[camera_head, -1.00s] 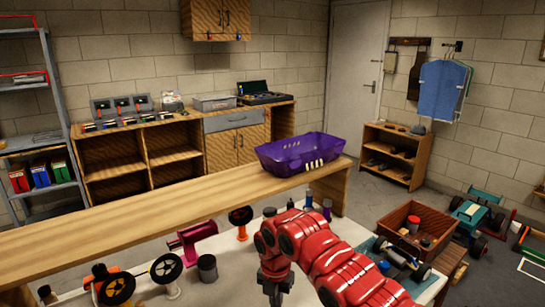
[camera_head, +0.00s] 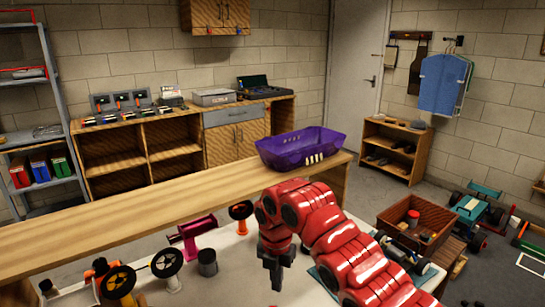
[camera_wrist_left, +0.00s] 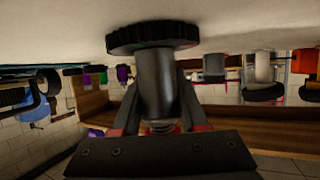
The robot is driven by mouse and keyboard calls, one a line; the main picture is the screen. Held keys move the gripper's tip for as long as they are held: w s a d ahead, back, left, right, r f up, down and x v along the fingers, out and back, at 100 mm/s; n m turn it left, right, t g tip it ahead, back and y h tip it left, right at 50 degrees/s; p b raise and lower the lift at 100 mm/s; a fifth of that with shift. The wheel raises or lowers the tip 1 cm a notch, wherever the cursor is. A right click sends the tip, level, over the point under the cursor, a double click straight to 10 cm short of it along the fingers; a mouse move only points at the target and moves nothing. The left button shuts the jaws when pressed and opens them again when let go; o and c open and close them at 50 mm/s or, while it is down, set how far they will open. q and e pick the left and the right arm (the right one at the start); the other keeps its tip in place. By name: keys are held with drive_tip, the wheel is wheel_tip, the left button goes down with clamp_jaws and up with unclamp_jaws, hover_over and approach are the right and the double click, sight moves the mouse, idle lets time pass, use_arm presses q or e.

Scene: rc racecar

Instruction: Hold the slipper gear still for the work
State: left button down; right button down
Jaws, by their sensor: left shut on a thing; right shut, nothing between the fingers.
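The slipper gear, a black toothed disc (camera_wrist_left: 152,37), shows in the left wrist view on the end of a dark grey cylinder (camera_wrist_left: 158,88). My left gripper (camera_wrist_left: 158,105) is shut around this cylinder, one finger on each side. The gear's toothed edge lies by the pale table surface (camera_wrist_left: 60,25); I cannot tell whether they touch. My left gripper does not show in the head view. My right gripper (camera_head: 276,280) is shut and empty, pointing down over the white table near the bottom middle.
A purple basket (camera_head: 302,149) sits on the long wooden bench (camera_head: 130,214) behind. A wooden crate (camera_head: 400,222) stands at the right.

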use_arm(q)
drive_tip(key=shift+c, duration=1.8)
unclamp_jaws()
drive_tip(key=v, duration=1.2)
drive_tip(key=shift+f, duration=0.1)
